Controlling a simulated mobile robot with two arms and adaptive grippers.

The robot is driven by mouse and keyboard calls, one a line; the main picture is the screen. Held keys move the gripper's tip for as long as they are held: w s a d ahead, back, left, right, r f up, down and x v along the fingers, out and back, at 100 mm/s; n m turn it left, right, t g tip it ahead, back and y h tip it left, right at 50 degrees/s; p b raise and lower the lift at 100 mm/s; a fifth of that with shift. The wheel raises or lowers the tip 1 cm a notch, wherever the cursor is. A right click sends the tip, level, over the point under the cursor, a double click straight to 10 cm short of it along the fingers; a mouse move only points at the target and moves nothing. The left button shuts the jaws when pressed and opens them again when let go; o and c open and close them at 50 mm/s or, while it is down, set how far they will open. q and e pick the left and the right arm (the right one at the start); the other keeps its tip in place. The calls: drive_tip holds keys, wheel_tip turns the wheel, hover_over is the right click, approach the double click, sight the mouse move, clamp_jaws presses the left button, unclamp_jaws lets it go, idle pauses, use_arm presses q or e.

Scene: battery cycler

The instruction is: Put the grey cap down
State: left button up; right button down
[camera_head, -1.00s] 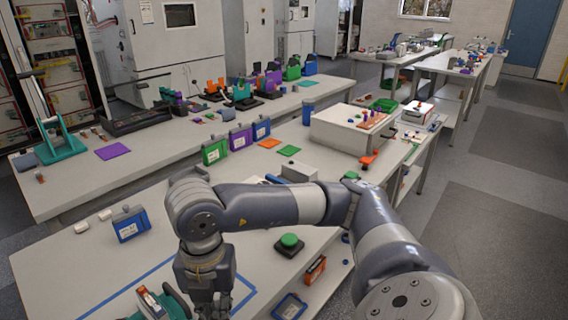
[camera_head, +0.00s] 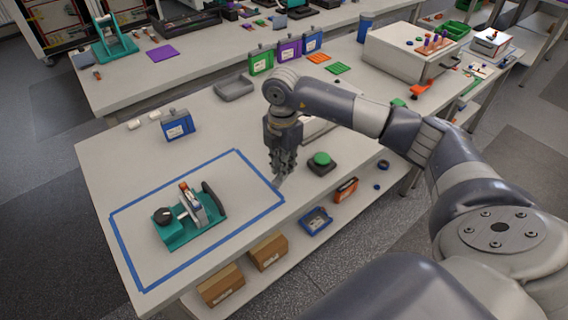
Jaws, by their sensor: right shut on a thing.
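My right gripper (camera_head: 281,172) points down just past the right edge of the blue tape outline (camera_head: 262,175), left of the green button. It is shut on a small grey piece, apparently the grey cap (camera_head: 278,183), which is mostly hidden by the fingers. I cannot tell whether the piece touches the table. A teal fixture (camera_head: 180,238) with a black knob and an upright holder stands inside the tape outline. My left gripper is not in view.
The green button (camera_head: 321,158) on its dark base is close to the right of the gripper. A grey tray (camera_head: 234,88) and a blue battery pack (camera_head: 178,127) stand further back. Cardboard boxes (camera_head: 221,285) are on the shelf below. Table between pack and tape is clear.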

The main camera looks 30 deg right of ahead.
drive_tip(key=shift+w+d+f, duration=0.1)
drive_tip(key=shift+w+d, duration=0.35)
drive_tip(key=shift+w, duration=0.25)
drive_tip(key=shift+f, duration=0.2)
drive_tip(key=shift+d+f+p, duration=0.1)
drive_tip(key=shift+f+p, duration=0.8)
drive_tip(key=shift+f, duration=0.7)
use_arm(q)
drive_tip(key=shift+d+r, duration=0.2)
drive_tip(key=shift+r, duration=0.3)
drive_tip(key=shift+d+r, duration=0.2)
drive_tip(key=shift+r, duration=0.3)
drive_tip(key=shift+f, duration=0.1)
use_arm(e)
drive_tip(key=shift+f, duration=0.1)
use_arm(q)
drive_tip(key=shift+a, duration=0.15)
use_arm(e)
drive_tip(key=c, duration=1.6)
unclamp_jaws()
